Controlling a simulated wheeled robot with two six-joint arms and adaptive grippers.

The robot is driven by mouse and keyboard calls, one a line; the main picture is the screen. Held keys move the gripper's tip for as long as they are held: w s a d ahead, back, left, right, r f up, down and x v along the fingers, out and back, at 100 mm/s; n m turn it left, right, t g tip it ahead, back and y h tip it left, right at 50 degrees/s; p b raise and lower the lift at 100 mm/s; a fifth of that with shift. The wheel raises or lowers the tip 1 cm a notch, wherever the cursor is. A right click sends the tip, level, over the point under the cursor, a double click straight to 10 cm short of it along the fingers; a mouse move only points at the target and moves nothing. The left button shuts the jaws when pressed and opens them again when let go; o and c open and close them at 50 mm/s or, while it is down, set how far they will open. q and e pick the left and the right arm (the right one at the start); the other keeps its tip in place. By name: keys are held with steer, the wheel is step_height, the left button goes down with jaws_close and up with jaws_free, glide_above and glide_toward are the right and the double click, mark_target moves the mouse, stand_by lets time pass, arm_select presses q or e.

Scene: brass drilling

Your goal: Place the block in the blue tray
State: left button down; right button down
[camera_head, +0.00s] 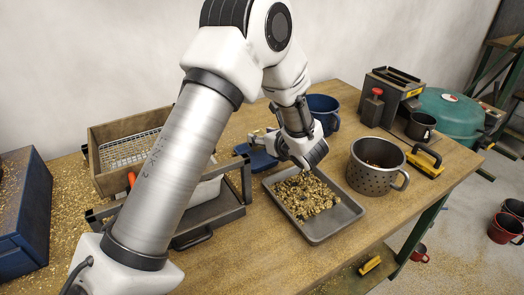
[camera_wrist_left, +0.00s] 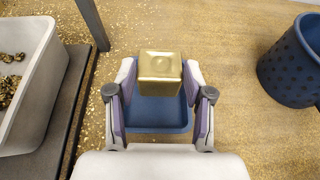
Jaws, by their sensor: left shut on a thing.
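A brass-coloured block (camera_wrist_left: 160,66) is held between the two fingers of my left gripper (camera_wrist_left: 160,80). The blue tray (camera_wrist_left: 158,116) shows behind and below the block in the left wrist view; the gap between block and tray cannot be judged there. In the head view my left gripper (camera_head: 259,138) is just above the small blue tray (camera_head: 262,161), which lies on the table and is partly covered by the gripper. The block cannot be made out in the head view. My right gripper is not in view.
A grey metal tray of brass chips (camera_head: 328,230) lies close by to the right. A perforated pot (camera_head: 370,180) and a blue mug (camera_head: 325,106) stand beyond it. A dark rack with a white bin (camera_head: 208,191) is at the left.

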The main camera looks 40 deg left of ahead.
mark_target(260, 149)
arm_select(q)
steer(key=f, duration=0.4)
steer(key=shift+s+f, duration=0.15)
steer(key=shift+s, duration=0.05)
steer(key=shift+w+f, duration=0.1)
steer(key=shift+f, duration=0.05)
steer(key=shift+c, duration=2.2)
jaws_free()
steer(key=shift+f, duration=0.1)
steer(key=shift+r, duration=0.3)
steer(key=b+v, duration=0.1)
steer(key=v, duration=1.1)
